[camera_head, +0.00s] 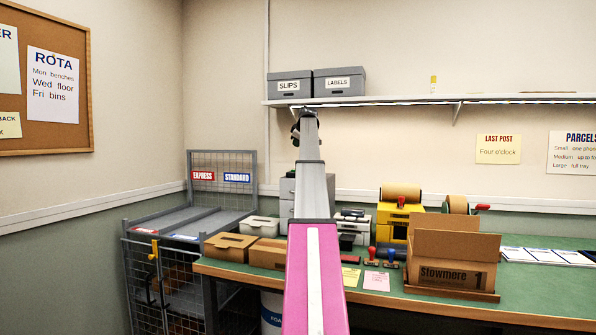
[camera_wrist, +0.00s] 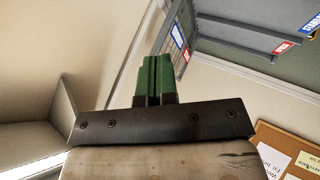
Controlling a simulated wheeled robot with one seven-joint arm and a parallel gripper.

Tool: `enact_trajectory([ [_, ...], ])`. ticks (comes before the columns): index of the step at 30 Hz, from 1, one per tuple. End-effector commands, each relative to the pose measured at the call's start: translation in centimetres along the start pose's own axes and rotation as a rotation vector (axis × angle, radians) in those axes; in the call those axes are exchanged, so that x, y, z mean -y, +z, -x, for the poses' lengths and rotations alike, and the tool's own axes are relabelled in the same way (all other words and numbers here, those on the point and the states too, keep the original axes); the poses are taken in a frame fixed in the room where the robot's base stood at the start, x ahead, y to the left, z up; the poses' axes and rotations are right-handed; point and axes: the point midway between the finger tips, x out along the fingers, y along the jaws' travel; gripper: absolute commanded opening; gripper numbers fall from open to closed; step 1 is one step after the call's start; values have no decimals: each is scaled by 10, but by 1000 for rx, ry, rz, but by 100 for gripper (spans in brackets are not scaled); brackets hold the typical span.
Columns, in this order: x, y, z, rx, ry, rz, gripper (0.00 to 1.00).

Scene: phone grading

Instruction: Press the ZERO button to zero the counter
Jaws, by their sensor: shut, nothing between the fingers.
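My gripper (camera_wrist: 158,62) shows in the wrist view with its two green fingers together and nothing between them. The fingers are up in the air, apart from any surface. In the head view my arm reaches up and forward over the bench, and the fingers cannot be made out. I cannot make out a counter or a ZERO button in either view. My pink and grey arm hides part of the bench's middle. Small devices stand near the back of the bench, including a grey and black one (camera_head: 352,225), too small to read.
The green bench (camera_head: 540,290) carries a cardboard box (camera_head: 455,260), a yellow machine (camera_head: 393,222), stamps and brown boxes (camera_head: 229,246). A wire rack (camera_head: 221,172) stands left, also in the wrist view (camera_wrist: 240,35). A shelf (camera_head: 410,101) with grey boxes (camera_head: 290,84) runs above.

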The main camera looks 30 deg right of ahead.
Motion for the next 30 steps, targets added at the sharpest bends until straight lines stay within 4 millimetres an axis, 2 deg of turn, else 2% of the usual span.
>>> enact_trajectory([
  [8,6,6,-8,0,-1,0,0],
  [24,38,38,-51,0,0,0,0],
  [30,44,44,-61,0,-1,0,0],
])
